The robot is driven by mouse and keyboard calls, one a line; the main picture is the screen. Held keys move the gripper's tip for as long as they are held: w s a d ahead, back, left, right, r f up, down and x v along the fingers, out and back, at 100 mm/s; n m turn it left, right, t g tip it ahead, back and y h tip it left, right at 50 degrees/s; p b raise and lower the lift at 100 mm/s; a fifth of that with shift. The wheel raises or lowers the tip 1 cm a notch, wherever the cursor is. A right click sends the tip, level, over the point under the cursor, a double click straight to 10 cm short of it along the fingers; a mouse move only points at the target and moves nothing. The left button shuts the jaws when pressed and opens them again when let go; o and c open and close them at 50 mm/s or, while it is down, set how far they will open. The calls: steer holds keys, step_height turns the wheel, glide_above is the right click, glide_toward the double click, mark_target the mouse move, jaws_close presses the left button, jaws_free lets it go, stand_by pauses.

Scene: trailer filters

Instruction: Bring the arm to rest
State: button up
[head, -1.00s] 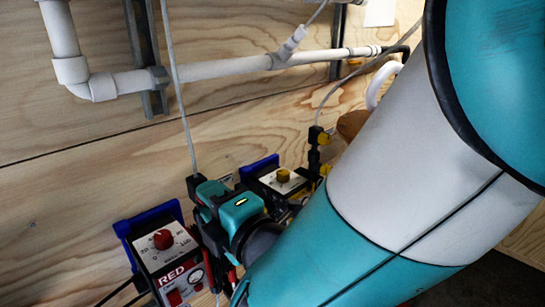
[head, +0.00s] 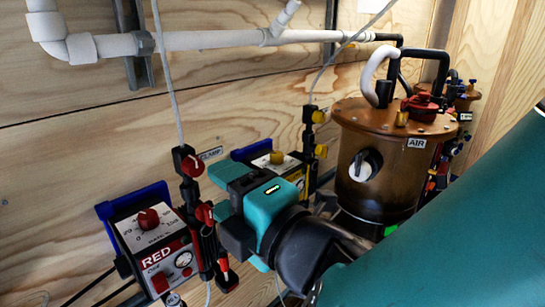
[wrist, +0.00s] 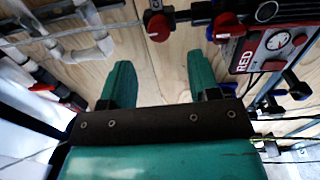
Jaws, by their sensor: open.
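My gripper (wrist: 160,82) shows in the wrist view with its two teal fingers apart and nothing between them. Wood panel shows through the gap. In the head view my teal and black wrist is at the lower middle, in front of the red and yellow pump units. My large teal arm link fills the lower right.
A RED control box (head: 155,245) with a red knob stands left of my wrist; it also shows in the wrist view (wrist: 275,48). A yellow-knobbed box (head: 270,168) is behind. A brown AIR tank (head: 385,165) stands right. White pipe (head: 200,40) runs along the wall.

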steer(key=shift+s+d, duration=0.25)
steer(key=shift+d, duration=0.1)
steer(key=w+d+f+m+g+h, duration=0.1)
steer(key=w+d+f+m+h, duration=0.15)
steer(key=d+m, duration=0.35)
steer(key=w+d+f+m+g+h, duration=0.1)
steer(key=w+d+f+m+h, duration=0.1)
steer(key=d+m+h, duration=0.25)
steer(key=w+d+f+m+h, duration=0.2)
steer(key=d+f+m+h, duration=0.1)
steer(key=d+m, duration=0.3)
steer(key=s+d+r+m+g, duration=0.1)
steer(key=s+d+m+g, duration=0.1)
steer(key=s+g, duration=0.3)
steer(key=s+d+r+m+g, duration=0.1)
steer(key=s+d+m+g, duration=0.1)
steer(key=s, duration=0.8)
steer(key=d+g, duration=0.1)
steer(key=g, duration=0.1)
steer(key=shift+s+d+m+g, duration=0.3)
steer(key=shift+d+m+g, duration=0.05)
steer(key=shift+g, duration=0.05)
